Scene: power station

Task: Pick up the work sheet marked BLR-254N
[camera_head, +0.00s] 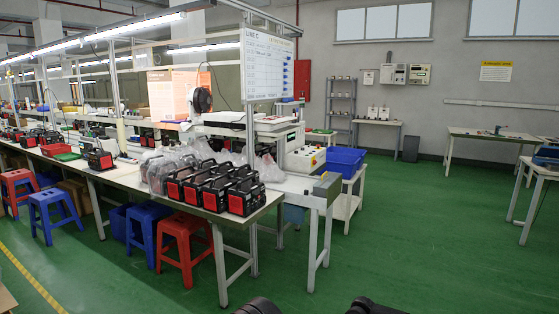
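I cannot make out a work sheet marked BLR-254N; no such marking is readable from here. Paper-like items in view are a white board headed LINE C (268,68) hanging over the line, an orange poster (170,95) behind it, and a yellow notice (495,71) on the back wall. Two dark parts, probably of my own arm, show at the bottom edge. No gripper fingers can be seen.
A long workbench (125,178) at left carries several black-and-red units (243,198). Red stools (184,245) and blue stools (53,212) stand before it. A blue crate (343,160), a shelf rack (341,104) and a table (486,135) stand farther back. The green floor (420,225) is clear at right.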

